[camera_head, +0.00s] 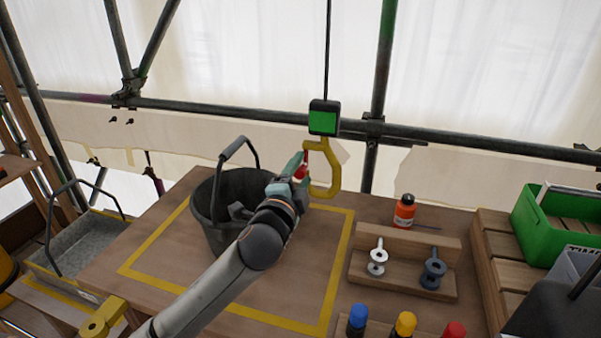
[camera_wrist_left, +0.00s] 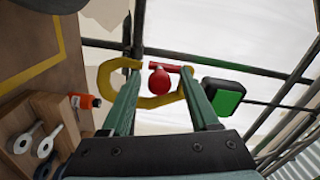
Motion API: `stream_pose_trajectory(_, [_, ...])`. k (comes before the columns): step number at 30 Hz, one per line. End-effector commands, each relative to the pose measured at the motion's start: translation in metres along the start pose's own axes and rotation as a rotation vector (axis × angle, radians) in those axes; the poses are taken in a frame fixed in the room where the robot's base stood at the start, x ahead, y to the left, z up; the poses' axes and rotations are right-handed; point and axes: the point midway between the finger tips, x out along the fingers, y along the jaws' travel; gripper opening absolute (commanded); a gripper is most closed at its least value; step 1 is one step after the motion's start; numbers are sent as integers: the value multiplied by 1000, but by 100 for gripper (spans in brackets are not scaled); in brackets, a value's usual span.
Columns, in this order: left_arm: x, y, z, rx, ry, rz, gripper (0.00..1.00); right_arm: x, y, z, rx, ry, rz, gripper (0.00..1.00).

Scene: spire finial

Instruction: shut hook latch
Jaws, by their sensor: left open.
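A yellow hook (camera_head: 335,175) hangs below a black block with a green face (camera_head: 323,118) on a cable. It also shows in the left wrist view (camera_wrist_left: 116,80), beside the green-faced block (camera_wrist_left: 224,97). A red latch with a round knob (camera_wrist_left: 160,81) is at the hook's mouth; its red part shows small in the head view (camera_head: 301,171). My left gripper (camera_head: 298,164) is open at the hook's left side. In the wrist view its fingers (camera_wrist_left: 160,76) stand on either side of the knob, with no clear contact. I cannot tell whether the latch is fully closed. My right gripper is not in view.
A dark bucket (camera_head: 207,218) stands behind my left arm on the wooden table inside a yellow outline (camera_head: 340,265). An orange bottle (camera_head: 404,212) and a wooden rack (camera_head: 378,284) with two eye-ended parts are at right. Scaffold tubes (camera_head: 460,142) run behind the hook. A green crate (camera_head: 540,228) is far right.

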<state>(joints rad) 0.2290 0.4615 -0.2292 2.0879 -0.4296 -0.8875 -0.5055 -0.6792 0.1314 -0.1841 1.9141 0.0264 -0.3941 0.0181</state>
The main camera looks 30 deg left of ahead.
Motion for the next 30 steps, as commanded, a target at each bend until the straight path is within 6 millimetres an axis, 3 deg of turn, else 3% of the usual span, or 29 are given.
stream_pose_trajectory(8, [-7, 1, 0, 1, 0, 1, 61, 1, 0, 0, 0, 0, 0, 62])
stream_pose_trajectory(14, [-38, 2, 0, 0, 1, 3, 61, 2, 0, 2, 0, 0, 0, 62])
stream_pose_trajectory(23, [-102, 2, 0, -1, 1, 3, 61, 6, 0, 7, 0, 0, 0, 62])
stream_pose_trajectory(30, [-121, -1, 0, 0, -1, 2, 61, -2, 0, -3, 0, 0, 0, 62])
